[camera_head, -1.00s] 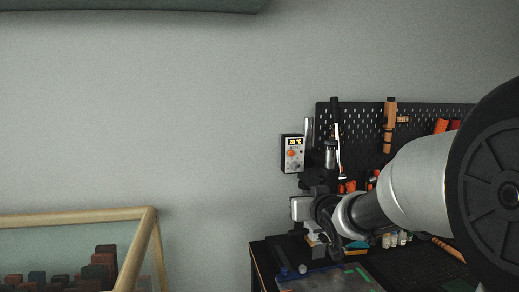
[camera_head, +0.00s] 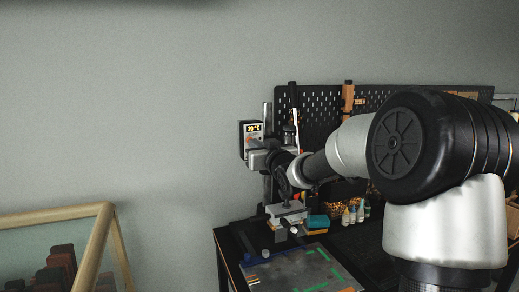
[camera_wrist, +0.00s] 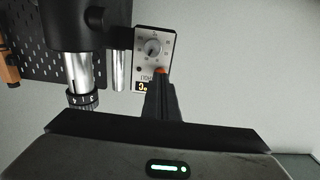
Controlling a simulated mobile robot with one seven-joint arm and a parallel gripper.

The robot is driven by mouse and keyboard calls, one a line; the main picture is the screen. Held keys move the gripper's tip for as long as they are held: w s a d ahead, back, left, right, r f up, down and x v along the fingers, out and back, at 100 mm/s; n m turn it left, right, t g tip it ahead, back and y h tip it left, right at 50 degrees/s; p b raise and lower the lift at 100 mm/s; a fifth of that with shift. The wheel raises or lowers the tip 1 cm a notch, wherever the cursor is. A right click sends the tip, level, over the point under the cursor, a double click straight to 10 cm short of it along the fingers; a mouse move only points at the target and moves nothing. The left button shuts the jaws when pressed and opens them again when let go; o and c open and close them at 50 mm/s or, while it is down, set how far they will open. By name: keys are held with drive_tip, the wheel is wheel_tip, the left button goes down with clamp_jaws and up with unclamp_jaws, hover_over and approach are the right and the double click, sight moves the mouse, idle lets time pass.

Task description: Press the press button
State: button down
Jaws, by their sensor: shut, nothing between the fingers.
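The press control box (camera_head: 243,135), a small panel with a lit display reading about 20 °C, hangs beside the press column. My gripper's end covers the lower part of its face in the head view. In the wrist view the box (camera_wrist: 153,48) looks upside down, with a round knob and part of the display. The orange press button (camera_wrist: 162,71) shows just past my fingertips. My gripper (camera_wrist: 161,78) is shut and empty, its tips right at the button. I cannot tell whether they touch it or whether it is pushed in.
The press head with its numbered ring (camera_wrist: 82,98) and a metal post (camera_wrist: 118,70) stand close beside my fingers. A black pegboard (camera_head: 320,105) with tools is behind. Small bottles (camera_head: 353,214) stand on the bench. A wood-framed glass case (camera_head: 55,217) is at the left.

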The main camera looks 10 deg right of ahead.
drive_tip(key=shift+w, duration=0.35)
drive_tip(key=shift+a, duration=0.1)
drive_tip(key=shift+w, duration=0.6)
drive_tip(key=shift+s, duration=0.1)
drive_tip(key=s+d, duration=0.1)
drive_tip(key=s, duration=0.8)
drive_tip(key=shift+d, duration=0.35)
idle(0.6)
idle(0.7)
